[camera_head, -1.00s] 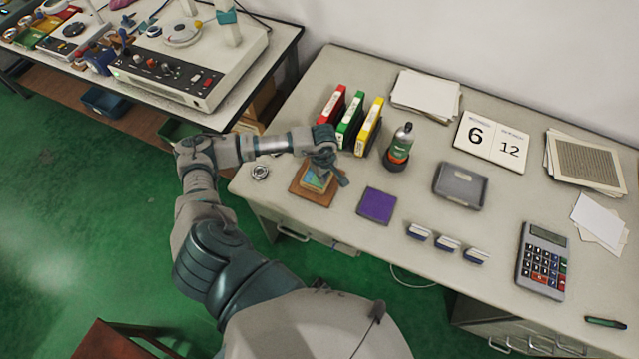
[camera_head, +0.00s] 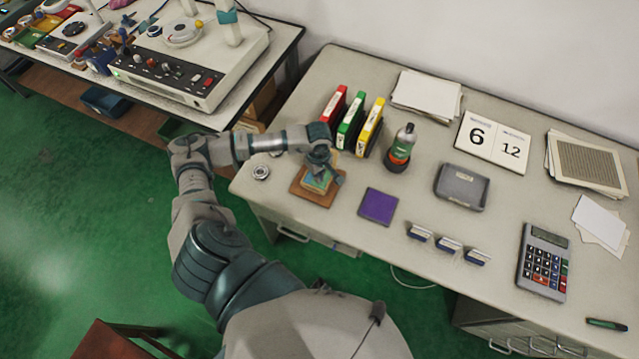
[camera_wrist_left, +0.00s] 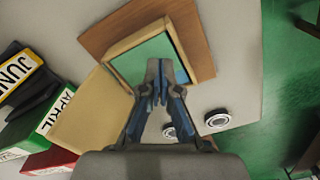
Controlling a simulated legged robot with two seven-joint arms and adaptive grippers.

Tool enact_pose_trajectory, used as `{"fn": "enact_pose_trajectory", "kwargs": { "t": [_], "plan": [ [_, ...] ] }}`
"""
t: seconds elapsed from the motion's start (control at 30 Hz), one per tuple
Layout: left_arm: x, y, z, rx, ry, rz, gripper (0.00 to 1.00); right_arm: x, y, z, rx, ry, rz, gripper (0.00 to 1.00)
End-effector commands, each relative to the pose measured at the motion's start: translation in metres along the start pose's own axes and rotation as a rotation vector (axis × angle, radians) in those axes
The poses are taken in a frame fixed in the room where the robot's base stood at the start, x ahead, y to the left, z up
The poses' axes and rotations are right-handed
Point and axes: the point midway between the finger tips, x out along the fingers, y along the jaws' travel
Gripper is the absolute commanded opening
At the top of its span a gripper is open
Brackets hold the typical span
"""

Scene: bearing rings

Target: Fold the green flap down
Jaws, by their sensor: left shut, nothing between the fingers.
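A small box (camera_head: 316,182) with coloured faces sits on a brown board (camera_head: 300,194) at the desk's left end. In the left wrist view, a green panel (camera_wrist_left: 141,58) lies within the box's tan rim on the brown board (camera_wrist_left: 101,35), with a blue strip along its right side. A tan panel (camera_wrist_left: 88,117) extends to the lower left. My left gripper (camera_head: 330,175) is over the box. In the wrist view its closed, empty fingertips (camera_wrist_left: 158,88) overlap the green panel's lower edge; I cannot tell whether they touch it. My right gripper is out of view.
Red, green and yellow binders (camera_head: 350,122) stand just behind the box, near my left gripper. A bottle (camera_head: 400,148), a purple square (camera_head: 378,206) and a grey tray (camera_head: 461,186) are to the right. A metal ring (camera_head: 261,172) lies to the left.

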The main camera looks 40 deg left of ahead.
Motion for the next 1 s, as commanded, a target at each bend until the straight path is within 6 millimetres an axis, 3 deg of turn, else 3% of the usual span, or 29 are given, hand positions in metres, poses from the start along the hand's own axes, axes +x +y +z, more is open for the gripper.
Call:
{"fn": "enact_pose_trajectory", "kwargs": {
  "t": [0.8,1.0],
  "plan": [
    [-0.072,0.001,0.000,0.000,0.001,0.002,0.00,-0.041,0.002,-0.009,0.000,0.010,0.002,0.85],
    [-0.079,0.000,0.000,0.000,0.001,0.001,0.00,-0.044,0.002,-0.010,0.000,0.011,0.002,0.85]
  ]
}}
